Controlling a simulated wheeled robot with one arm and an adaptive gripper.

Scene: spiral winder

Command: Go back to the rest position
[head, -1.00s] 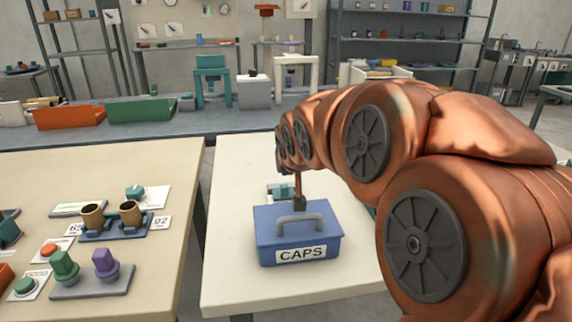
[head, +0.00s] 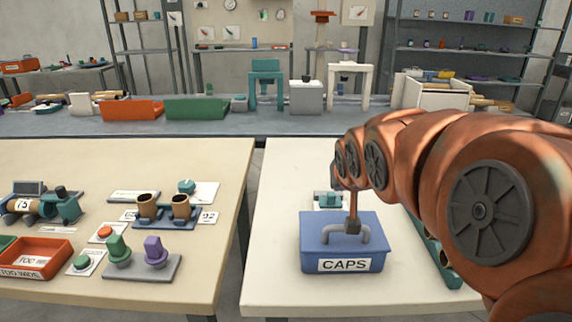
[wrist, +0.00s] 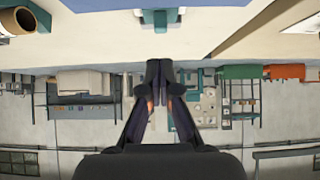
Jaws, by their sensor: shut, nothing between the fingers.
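My gripper (head: 352,228) shows small and dark at the end of my copper arm in the head view, overlapping the grey handle of the blue CAPS box (head: 316,246). I cannot tell from this view whether it touches the handle. In the wrist view my gripper (wrist: 159,75) has its dark fingers together with nothing between them. Part of a blue surface (wrist: 105,4) shows at the top edge there. The CAPS box stands upright and closed on the right-hand cream table (head: 275,285).
A teal device (head: 329,200) stands behind the box, and a green tray (head: 440,262) lies right of it, partly behind my arm. The left table holds two brown cups (head: 148,207), knobs and an orange tray (head: 38,252). A gap separates the tables.

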